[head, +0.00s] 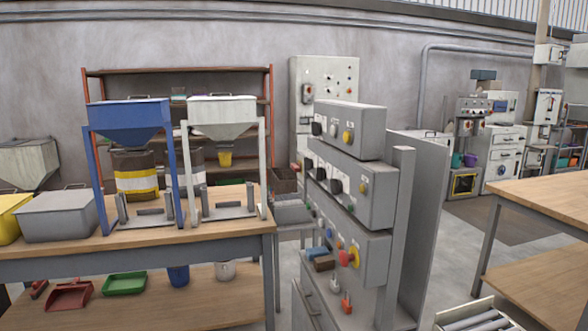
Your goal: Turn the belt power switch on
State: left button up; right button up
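A grey control stand stands right of centre in the head view and carries stacked switch boxes. The top box (364,132) has dark and pale round knobs and a yellow one. The middle box (376,192) has black rotary knobs and a yellow button. The lower box (372,262) has small coloured buttons, including a red one (343,258). Neither of my grippers is in view.
A wooden table (60,240) at left holds a blue hopper (128,115), a white hopper (222,112) and a grey bin (58,222). Another wooden table (545,200) stands at right. A grey cabinet (340,78) is behind the stand. Open floor (455,240) shows between the stand and the right table.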

aim_at(296, 168)
jog(key=z, duration=0.4)
jog(key=i+j+z, duration=0.3)
jog(key=j+z, duration=0.25)
jog(key=i+j+z, duration=0.15)
jog(key=j+z, duration=0.15)
jog(key=i+j+z, duration=0.1)
jog(key=j+z, duration=0.2)
jog(key=i+j+z, duration=0.2)
jog(key=j, duration=1.3)
jog(key=j+z, duration=0.15)
jog(key=j, duration=1.3)
